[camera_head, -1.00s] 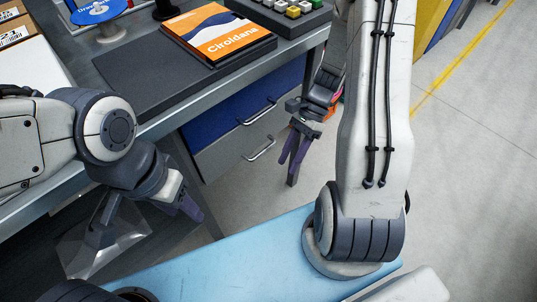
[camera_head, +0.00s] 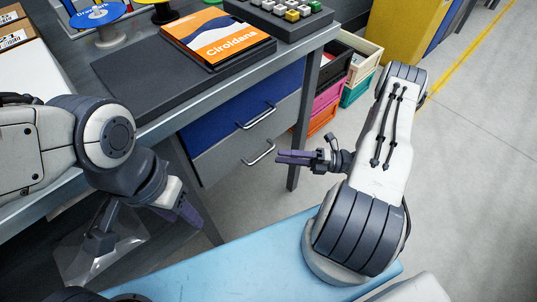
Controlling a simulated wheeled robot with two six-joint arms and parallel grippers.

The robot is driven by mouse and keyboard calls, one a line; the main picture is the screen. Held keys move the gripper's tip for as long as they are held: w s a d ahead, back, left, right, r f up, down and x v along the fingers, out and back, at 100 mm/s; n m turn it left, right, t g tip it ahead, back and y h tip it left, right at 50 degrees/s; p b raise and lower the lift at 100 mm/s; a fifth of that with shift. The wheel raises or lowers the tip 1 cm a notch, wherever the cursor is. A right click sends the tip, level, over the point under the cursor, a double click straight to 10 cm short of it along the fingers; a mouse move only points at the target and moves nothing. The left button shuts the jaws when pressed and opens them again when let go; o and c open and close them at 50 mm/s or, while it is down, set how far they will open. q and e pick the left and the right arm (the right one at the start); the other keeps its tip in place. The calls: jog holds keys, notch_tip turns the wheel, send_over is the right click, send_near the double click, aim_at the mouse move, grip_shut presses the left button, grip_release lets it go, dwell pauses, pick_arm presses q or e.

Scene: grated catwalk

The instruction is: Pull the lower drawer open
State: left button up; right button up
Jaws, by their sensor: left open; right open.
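Under the desk are two drawers: a blue upper drawer (camera_head: 225,120) and a grey lower drawer (camera_head: 222,153), both flush with the frame. The lower drawer has a metal bar handle (camera_head: 258,153). My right gripper (camera_head: 280,157) is open and empty, its purple fingers pointing left, close to the right end of that handle. I cannot tell whether they touch it. My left gripper (camera_head: 192,214) hangs open and empty below and left of the drawers, pointing down to the right.
The grey desk (camera_head: 170,122) carries a dark mat (camera_head: 140,82), an orange book (camera_head: 218,36) and a keypad (camera_head: 280,14). A desk leg (camera_head: 299,140) stands behind my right gripper. Stacked coloured crates (camera_head: 340,85) stand at the right. Floor to the right is clear.

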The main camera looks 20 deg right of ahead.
jog(key=x, duration=0.5)
jog(key=shift+a, duration=0.15)
grip_shut()
dwell(1.3)
